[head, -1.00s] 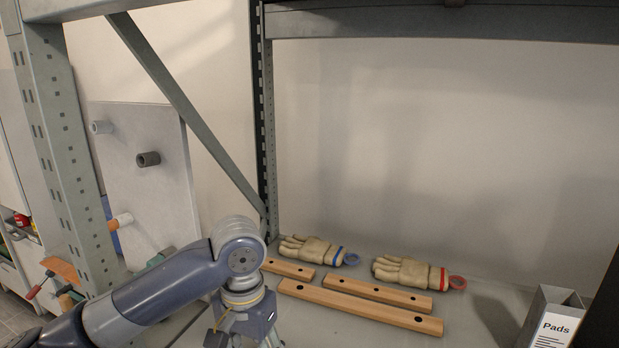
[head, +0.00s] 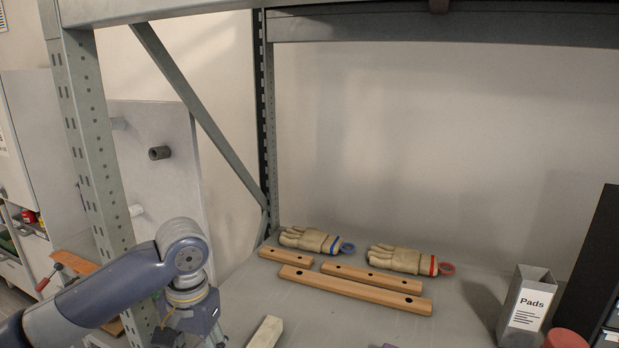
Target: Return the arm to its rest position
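My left arm comes in from the lower left in the head view, bent at a blue-grey joint. Its wrist points down, and my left gripper (head: 203,338) is at the bottom edge, over the left front of the shelf. Its fingertips are cut off by the frame, so its opening is hidden. Nothing is seen held in the part that shows. My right arm and gripper are not in view.
The grey shelf (head: 240,300) holds several wooden bars (head: 355,290), two beige gloves (head: 310,240) (head: 402,260) and a grey "Pads" holder (head: 527,305). A pale block (head: 265,332) lies right of my gripper. A perforated rack post (head: 92,150) stands close behind my arm.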

